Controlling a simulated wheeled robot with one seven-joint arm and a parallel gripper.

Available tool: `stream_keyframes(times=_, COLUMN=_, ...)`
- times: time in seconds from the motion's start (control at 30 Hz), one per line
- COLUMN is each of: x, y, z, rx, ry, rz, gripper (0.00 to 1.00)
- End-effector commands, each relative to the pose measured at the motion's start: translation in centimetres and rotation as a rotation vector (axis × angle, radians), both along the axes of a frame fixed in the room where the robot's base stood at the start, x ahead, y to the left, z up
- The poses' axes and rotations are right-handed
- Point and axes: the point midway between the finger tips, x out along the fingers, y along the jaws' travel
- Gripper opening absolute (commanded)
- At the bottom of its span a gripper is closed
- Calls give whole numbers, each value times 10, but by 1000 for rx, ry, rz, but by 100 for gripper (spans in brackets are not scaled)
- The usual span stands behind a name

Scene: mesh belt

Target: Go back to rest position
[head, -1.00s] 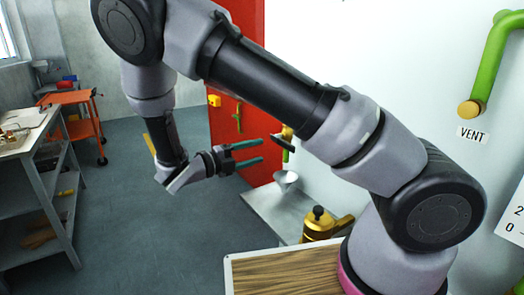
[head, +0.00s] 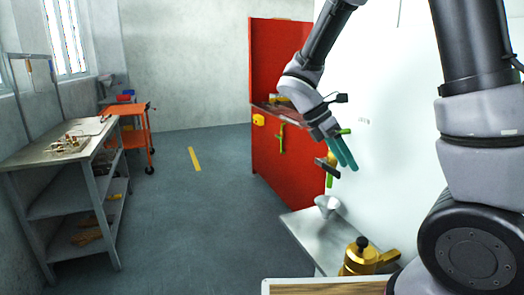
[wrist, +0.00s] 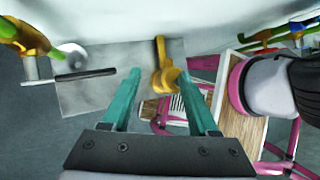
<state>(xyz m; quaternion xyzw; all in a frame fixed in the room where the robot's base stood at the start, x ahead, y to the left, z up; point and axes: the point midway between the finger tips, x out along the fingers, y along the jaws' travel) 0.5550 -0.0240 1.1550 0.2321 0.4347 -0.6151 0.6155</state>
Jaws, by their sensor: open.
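My gripper (head: 343,158) is at the right of the head view, with its teal fingers pointing down and to the right. It hangs in front of the white wall, above the grey metal table (head: 303,236). In the wrist view my gripper (wrist: 162,77) has its two teal fingers apart, with nothing held between them. A brass can (head: 358,262) and a grey funnel (head: 326,203) are by that table, below my gripper. The can shows as a yellow shape in the wrist view (wrist: 162,75), beyond the fingers.
A steel workbench (head: 25,157) and an orange cart (head: 128,121) stand at the left. A wooden-topped surface (head: 330,287) is at the front edge. The middle floor is clear.

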Motion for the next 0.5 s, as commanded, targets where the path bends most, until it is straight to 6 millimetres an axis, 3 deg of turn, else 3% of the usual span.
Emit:
stream_keyframes(times=0.2, x=-25, y=-17, z=48, rx=285, ry=-333, rz=-580, gripper=60)
stream_keyframes(times=0.5, x=-58, y=-29, z=118, rx=639, ry=-697, rz=-1406, gripper=60)
